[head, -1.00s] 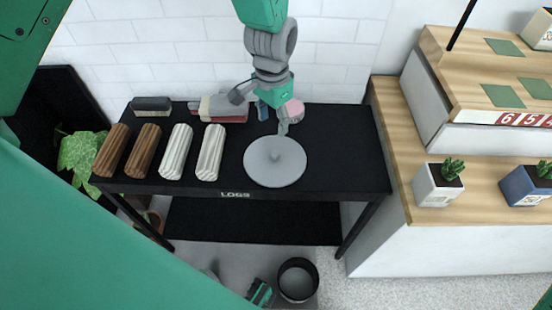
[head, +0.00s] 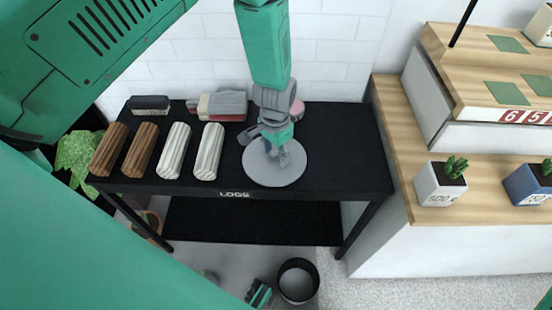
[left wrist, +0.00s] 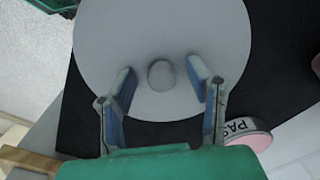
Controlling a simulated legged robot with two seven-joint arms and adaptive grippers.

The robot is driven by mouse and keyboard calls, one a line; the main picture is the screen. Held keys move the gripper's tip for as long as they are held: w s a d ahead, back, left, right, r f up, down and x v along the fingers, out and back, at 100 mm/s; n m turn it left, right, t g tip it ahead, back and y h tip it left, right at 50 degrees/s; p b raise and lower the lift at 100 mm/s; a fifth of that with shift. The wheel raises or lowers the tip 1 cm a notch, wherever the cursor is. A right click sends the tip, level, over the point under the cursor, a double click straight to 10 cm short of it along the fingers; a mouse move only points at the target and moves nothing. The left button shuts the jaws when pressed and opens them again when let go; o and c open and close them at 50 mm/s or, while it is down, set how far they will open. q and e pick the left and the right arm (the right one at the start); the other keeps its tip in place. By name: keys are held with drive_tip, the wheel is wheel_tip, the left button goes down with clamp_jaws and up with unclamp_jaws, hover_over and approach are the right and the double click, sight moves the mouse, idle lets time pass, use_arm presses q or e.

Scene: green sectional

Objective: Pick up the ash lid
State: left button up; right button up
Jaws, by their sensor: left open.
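The ash lid (head: 292,176) is a round, light grey disc with a small knob at its middle. It lies on the black table (head: 345,165), right of the logs. In the left wrist view the lid (left wrist: 105,50) fills the upper middle, and its knob (left wrist: 161,75) stands between the fingertips. My left gripper (head: 277,155) is over the lid in the head view and hides its knob there. In the left wrist view the gripper (left wrist: 160,80) is open, with one blue-padded finger on each side of the knob and gaps to both. My right gripper is not in view.
Two brown logs (head: 140,150) and two pale logs (head: 208,152) lie left of the lid. A brush (head: 149,105) and a red and grey thing (head: 221,105) lie behind them. A pink round thing (left wrist: 250,137) sits near the gripper. A wooden counter (head: 395,150) stands to the right.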

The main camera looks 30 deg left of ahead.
use_arm(q)
drive_tip(key=shift+a+f, duration=0.1)
drive_tip(key=shift+a, duration=0.05)
clamp_jaws()
